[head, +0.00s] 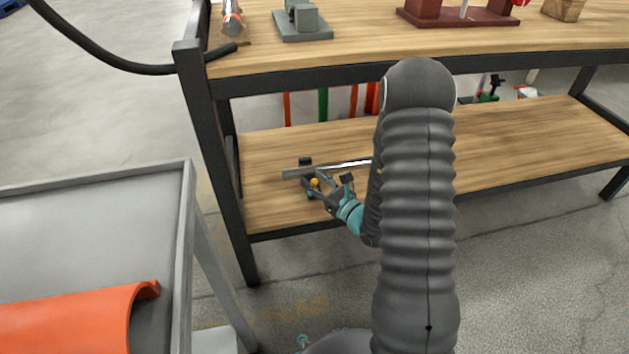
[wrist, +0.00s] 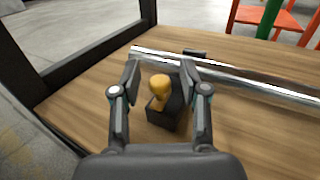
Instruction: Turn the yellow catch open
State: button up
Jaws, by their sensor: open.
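The yellow catch (wrist: 160,87) is a small rounded knob on a dark block (wrist: 165,113) on the wooden lower shelf. In the wrist view it stands between the two open fingers of my gripper (wrist: 160,85), with a gap visible on the left side; contact on the right is hard to tell. In the head view the catch (head: 315,183) is a small yellow spot beside my gripper (head: 326,186), partly hidden by it. A shiny metal bar (wrist: 250,82) lies just behind the catch, running left to right.
The shelf (head: 520,140) is clear to the right of my arm. A dark table leg (head: 215,150) stands at the left, and the upper tabletop (head: 360,40) overhangs the shelf. A grey cart (head: 90,205) with an orange curved piece (head: 80,320) is at the left front.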

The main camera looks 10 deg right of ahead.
jog(key=shift+w+a, duration=0.1)
grip_shut()
jog(key=shift+n+y, duration=0.3)
jog(key=shift+y, duration=0.1)
jog(key=shift+n+g+y, duration=1)
jog(key=shift+y, duration=0.2)
jog(key=n+g+y, duration=0.3)
jog(key=g, duration=0.1)
jog(key=shift+n+y, duration=0.3)
jog(key=shift+y, duration=0.1)
jog(key=n+g+y, duration=0.1)
jog(key=n+g, duration=0.2)
jog(key=g, duration=0.1)
jog(key=n+g+y, duration=0.1)
jog(key=n+g, duration=0.2)
jog(key=g, duration=0.2)
jog(key=shift+g+y, duration=0.3)
jog(key=shift+y, duration=0.1)
